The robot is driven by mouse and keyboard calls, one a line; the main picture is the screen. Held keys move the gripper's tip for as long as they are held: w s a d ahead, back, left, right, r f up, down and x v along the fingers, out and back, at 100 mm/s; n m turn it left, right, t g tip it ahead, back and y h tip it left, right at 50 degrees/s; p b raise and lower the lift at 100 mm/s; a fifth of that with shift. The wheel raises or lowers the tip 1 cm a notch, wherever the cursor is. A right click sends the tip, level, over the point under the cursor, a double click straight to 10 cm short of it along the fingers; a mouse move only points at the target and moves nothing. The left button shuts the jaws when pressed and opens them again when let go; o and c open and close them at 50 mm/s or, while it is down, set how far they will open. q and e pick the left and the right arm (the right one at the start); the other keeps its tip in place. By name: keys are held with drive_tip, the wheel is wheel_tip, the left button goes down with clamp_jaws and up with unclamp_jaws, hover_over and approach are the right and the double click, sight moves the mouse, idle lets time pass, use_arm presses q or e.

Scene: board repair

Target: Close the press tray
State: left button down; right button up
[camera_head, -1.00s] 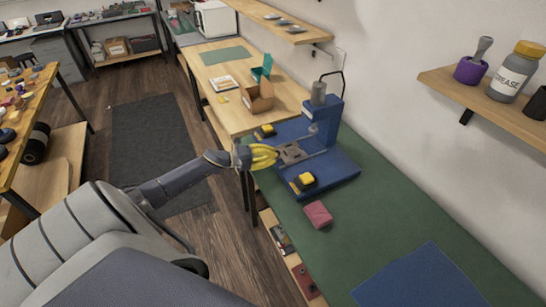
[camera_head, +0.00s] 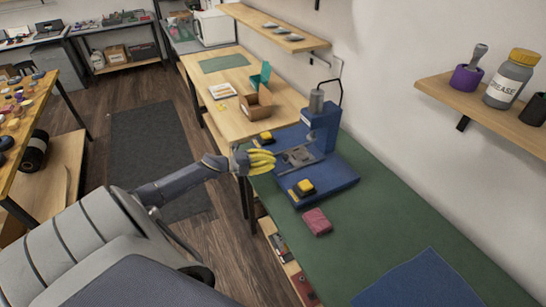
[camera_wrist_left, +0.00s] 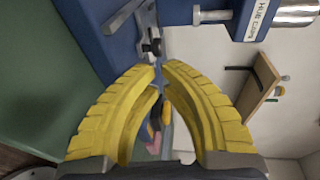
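The blue press (camera_head: 322,130) stands on the green mat of the bench. Its grey tray (camera_head: 299,156) lies low on the blue base, in front of the column, between thin rails. My left gripper (camera_head: 274,161), with yellow ribbed fingers, is at the tray's left, outer side. In the left wrist view its fingertips (camera_wrist_left: 162,67) almost meet, with nothing held between them. A grey bar and a dark knob (camera_wrist_left: 154,46) of the press show just beyond the tips. I cannot tell whether the fingers touch the tray. My right gripper is not in view.
Yellow-and-black blocks sit at the base's front (camera_head: 305,187) and beyond it (camera_head: 265,137). A red block (camera_head: 317,221) and a blue mat (camera_head: 425,279) lie on the green surface. A cardboard box (camera_head: 256,101) stands behind. A wall shelf (camera_head: 490,102) is at right.

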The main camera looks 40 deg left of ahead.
use_arm(q)
drive_tip(key=c, duration=2.1)
unclamp_jaws()
drive_tip(key=v, duration=0.9)
drive_tip(key=shift+s+a+r, duration=0.1)
drive_tip(key=shift+s+a, duration=0.15)
drive_tip(key=shift+a, duration=0.05)
clamp_jaws()
drive_tip(key=m+g+y, duration=0.2)
drive_tip(key=m+g, duration=0.1)
drive_tip(key=m, duration=1.5)
approach(284, 160)
drive_tip(key=x, duration=0.2)
drive_tip(key=f+x, duration=0.1)
drive_tip(key=x, duration=0.1)
drive_tip(key=shift+a, duration=0.15)
drive_tip(key=shift+r+x, duration=0.2)
drive_tip(key=shift+x, duration=0.9)
